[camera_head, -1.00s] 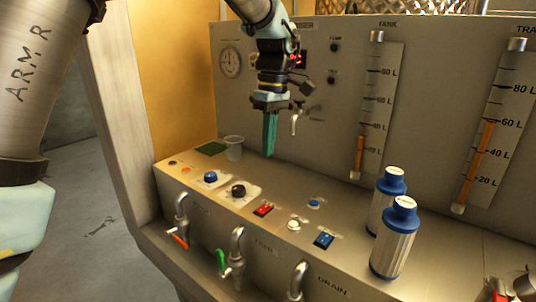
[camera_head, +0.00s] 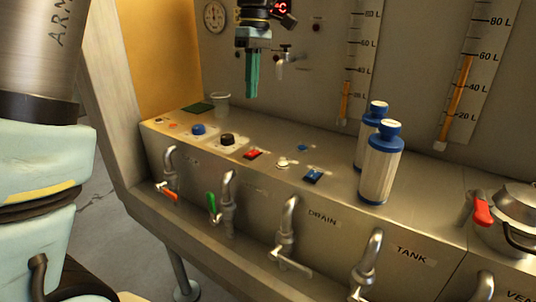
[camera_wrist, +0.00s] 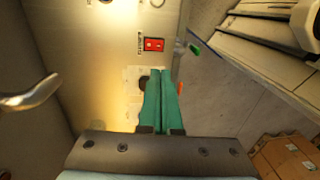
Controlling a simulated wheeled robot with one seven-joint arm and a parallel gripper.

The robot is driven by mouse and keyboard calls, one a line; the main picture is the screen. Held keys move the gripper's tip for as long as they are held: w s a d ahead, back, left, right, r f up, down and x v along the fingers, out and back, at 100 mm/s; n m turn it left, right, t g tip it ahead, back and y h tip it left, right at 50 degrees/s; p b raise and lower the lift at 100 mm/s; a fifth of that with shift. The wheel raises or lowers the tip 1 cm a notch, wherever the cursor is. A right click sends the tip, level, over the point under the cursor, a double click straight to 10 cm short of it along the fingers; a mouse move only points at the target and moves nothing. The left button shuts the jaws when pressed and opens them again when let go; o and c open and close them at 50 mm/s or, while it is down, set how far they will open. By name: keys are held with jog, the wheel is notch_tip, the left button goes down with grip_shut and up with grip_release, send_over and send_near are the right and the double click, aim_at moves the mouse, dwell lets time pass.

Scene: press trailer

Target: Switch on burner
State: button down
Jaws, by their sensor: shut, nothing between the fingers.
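The red switch also shows in the wrist view (camera_wrist: 153,44), beside a label too small to read. I cannot tell which control is the burner's. My gripper (camera_head: 252,96), with green fingers, is shut and empty, pointing down above the console. In the wrist view the fingertips (camera_wrist: 161,72) appear just below the red switch, apart from it, and partly cover the black knob (camera_wrist: 143,83).
Two blue-capped bottles stand to the right, the nearer one (camera_head: 379,170) upright. Taps line the front, including one with a green handle (camera_head: 211,207). A lidded pot (camera_head: 510,222) is far right.

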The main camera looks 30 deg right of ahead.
aim_at(249, 154)
jog(key=shift+s+d, duration=0.1)
jog(key=f, duration=0.4)
jog(key=a+f+p, duration=0.1)
jog(key=f, duration=0.4)
jog(key=f+p, duration=0.1)
jog(key=f, duration=0.3)
jog(key=shift+s+a+f, duration=0.25)
jog(key=shift+s+f, duration=0.15)
jog(key=shift+a+f, duration=0.15)
jog(key=shift+f, duration=0.15)
jog(key=shift+p, duration=0.4)
